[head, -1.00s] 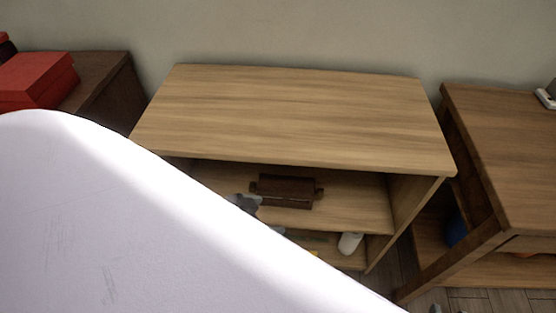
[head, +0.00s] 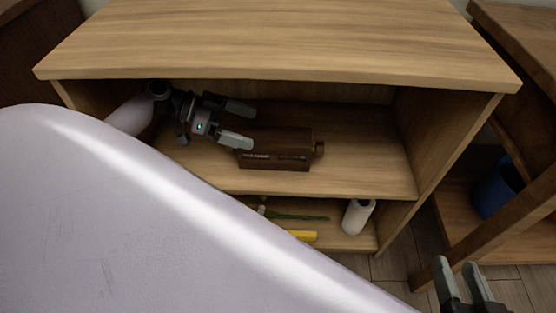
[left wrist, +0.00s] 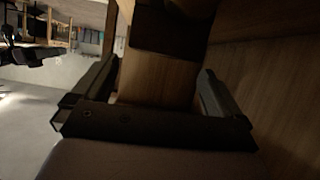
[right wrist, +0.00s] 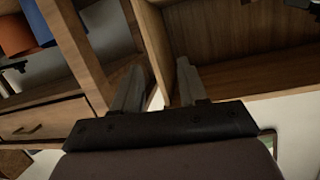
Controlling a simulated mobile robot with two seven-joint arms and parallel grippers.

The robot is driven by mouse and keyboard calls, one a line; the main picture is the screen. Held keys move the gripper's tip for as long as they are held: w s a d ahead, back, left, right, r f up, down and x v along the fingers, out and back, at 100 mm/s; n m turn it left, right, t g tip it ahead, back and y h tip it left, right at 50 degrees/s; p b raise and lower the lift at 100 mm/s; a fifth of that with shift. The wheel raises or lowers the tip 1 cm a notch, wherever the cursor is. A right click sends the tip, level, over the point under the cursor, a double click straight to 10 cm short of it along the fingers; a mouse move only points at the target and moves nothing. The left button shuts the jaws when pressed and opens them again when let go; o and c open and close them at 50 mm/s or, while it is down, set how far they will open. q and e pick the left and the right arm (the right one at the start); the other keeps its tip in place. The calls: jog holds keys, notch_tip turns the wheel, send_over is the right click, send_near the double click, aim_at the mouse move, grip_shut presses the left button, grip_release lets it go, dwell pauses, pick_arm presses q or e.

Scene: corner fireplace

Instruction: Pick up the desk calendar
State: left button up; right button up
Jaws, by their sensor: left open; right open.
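The desk calendar appears to be the dark brown wooden block with a knob at its end (head: 285,150), on the upper inner shelf of the cabinet. My left gripper (head: 242,124) is open inside that compartment, its fingers at the block's left end. I cannot tell whether they touch it. In the left wrist view a dark block, likely the calendar (left wrist: 168,32), lies ahead between the open fingers. My right gripper (head: 463,275) is open and empty, low at the right outside the cabinet. Its fingers also show in the right wrist view (right wrist: 158,85).
The cabinet's wooden top (head: 280,40) overhangs the shelf, and its right side wall (head: 440,140) bounds it. The lower shelf holds a white cylinder (head: 357,217) and a yellow item (head: 302,235). A wooden table with a blue container (head: 497,188) stands at the right.

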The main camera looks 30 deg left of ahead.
aim_at(276, 136)
pick_arm(q)
jog(key=shift+s+a+f+m+b, duration=0.15)
jog(key=shift+a+m+b, duration=0.2)
jog(key=shift+m+b, duration=0.1)
jog(key=shift+d+h, duration=0.1)
jog(key=shift+h, duration=0.2)
jog(key=b+x, duration=0.2)
jog(key=x, duration=0.4)
jog(key=shift+d, duration=0.4)
pick_arm(e)
jog(key=shift+s+d+f+n+t, duration=0.2)
jog(key=shift+s+d+f, duration=0.05)
jog(key=shift+s, duration=0.15)
jog(key=shift+s+d+f+n+t, duration=0.2)
jog(key=shift+s, duration=0.2)
pick_arm(q)
jog(key=c, duration=1.2)
jog(key=shift+r, duration=0.25)
pick_arm(e)
jog(key=shift+r, duration=0.1)
